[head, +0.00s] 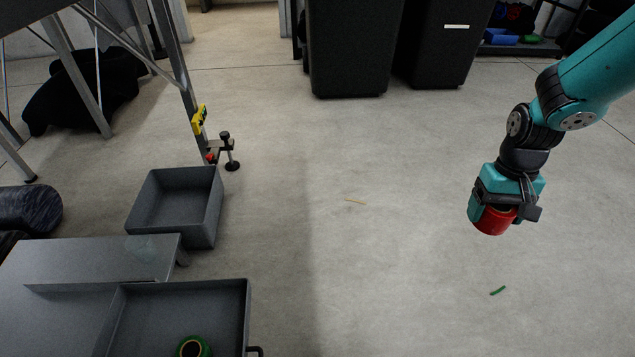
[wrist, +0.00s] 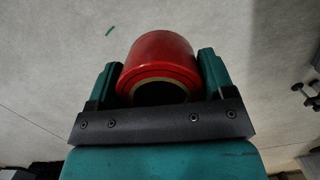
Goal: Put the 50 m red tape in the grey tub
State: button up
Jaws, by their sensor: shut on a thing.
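My gripper (head: 505,214) is at the right in the head view, held above the concrete floor. It is shut on a red tape roll (head: 492,222). In the wrist view the red tape (wrist: 160,60) sits between the two fingers of my gripper (wrist: 159,82), its round core opening facing the camera. No length marking can be read on it. A grey tub (head: 212,208), open and empty, is at the left in the head view, behind the grey table. A second grey open container (head: 247,310) at the lower left holds a green tape roll (head: 193,347).
A grey metal table (head: 80,262) is at the left, beside a metal frame (head: 182,75) with a clamp (head: 228,150). Dark cabinets (head: 348,50) stand at the back. The middle floor is clear except for small yellow and green scraps (head: 498,290).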

aim_at(201, 220)
jog(key=i, duration=2.5)
jog(key=u, duration=2.75)
jog(key=i, duration=0.5)
